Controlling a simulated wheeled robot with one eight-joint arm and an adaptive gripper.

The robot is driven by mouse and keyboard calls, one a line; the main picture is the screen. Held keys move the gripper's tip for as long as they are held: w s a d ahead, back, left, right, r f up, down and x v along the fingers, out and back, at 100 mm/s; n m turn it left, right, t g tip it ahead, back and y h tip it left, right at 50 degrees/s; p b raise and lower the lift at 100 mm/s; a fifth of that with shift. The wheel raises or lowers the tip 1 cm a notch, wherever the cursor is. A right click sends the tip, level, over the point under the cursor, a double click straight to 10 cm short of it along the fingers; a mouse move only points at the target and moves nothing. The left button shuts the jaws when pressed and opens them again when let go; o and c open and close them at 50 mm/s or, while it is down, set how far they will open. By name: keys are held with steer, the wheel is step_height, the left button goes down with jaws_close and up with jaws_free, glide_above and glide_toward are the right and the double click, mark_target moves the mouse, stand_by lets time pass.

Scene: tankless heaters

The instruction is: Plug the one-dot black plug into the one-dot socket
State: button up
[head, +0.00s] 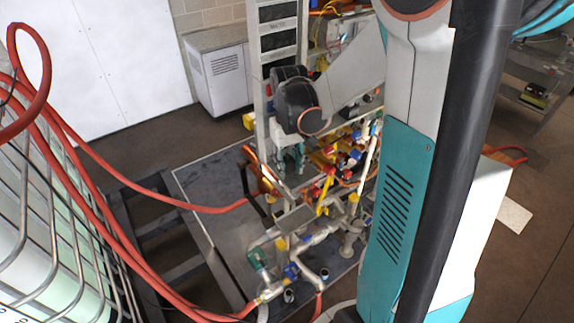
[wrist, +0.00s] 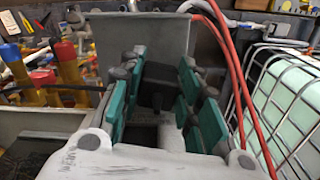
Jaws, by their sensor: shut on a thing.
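My gripper (head: 291,160) hangs below the dark wrist joint, near the metal upright and above the pipework in the head view. In the wrist view, my gripper's teal-padded fingers (wrist: 162,66) stand on either side of a dark block, which appears to be the black plug (wrist: 160,86). The fingers are shut on it. No dot can be made out on the plug. In the head view the plug cannot be made out at the fingers. I cannot identify the one-dot socket in either view. A grey plate or box (wrist: 139,38) stands just beyond the fingertips in the wrist view.
Pipes and valves (head: 318,240) crowd the area below and right of my gripper. Red hoses (head: 110,255) loop past a caged white tank (head: 45,230) at left. A white cabinet (head: 220,75) stands behind. The dark platform (head: 210,190) has bare space left of the pipes.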

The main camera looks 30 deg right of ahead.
mark_target(289, 162)
step_height(289, 162, up, 20)
steer(key=p, duration=1.2)
steer(key=shift+p, duration=0.3)
